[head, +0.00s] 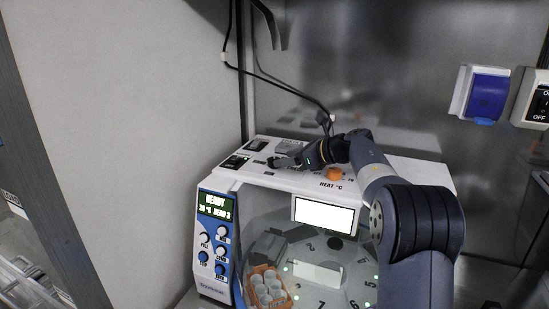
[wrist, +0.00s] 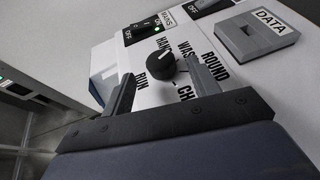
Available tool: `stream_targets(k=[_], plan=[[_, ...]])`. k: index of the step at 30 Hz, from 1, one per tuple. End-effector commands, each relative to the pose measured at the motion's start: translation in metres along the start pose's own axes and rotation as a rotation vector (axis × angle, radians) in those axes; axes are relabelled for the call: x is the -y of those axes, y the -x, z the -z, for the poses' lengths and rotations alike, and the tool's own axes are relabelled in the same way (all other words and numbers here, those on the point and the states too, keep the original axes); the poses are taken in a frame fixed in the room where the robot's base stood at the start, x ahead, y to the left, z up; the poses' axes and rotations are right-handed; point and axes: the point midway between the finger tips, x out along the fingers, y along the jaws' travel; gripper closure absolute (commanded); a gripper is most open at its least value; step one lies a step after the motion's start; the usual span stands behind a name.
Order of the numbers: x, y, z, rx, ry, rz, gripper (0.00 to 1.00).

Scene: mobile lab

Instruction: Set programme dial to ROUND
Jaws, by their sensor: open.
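The black programme dial (wrist: 160,66) stands on a white label plate on top of the machine. The words RUN, HAN-, WAS-, ROUND and CH- show around it, some partly covered. ROUND (wrist: 214,65) is to the dial's upper right, just beyond my right finger. I cannot read for certain which word the dial's mark faces. My gripper (wrist: 160,68) is open, with one finger on each side of the dial; I cannot tell whether either touches it. In the head view my gripper (head: 286,162) is low over the machine's top and hides the dial.
The white machine (head: 262,179) has an orange HEAT knob (head: 334,174) right of my gripper. A MAINS switch (wrist: 146,30) and a grey DATA cover (wrist: 256,37) flank the dial. Cables hang behind.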

Motion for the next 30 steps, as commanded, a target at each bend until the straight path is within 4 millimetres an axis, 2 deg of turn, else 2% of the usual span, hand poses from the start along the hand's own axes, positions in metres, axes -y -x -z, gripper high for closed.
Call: stream_targets(k=[3,9,13,21,30], plan=[[0.0,-0.023,-0.002,0.0,0.0,-0.002,0.43],[0.0,-0.048,-0.002,0.001,0.0,-0.001,0.43],[0.0,-0.055,-0.001,0.001,0.0,0.001,0.43],[0.0,-0.056,-0.001,0.001,0.0,0.001,0.43],[0.0,-0.055,-0.001,0.001,0.0,0.001,0.67]])
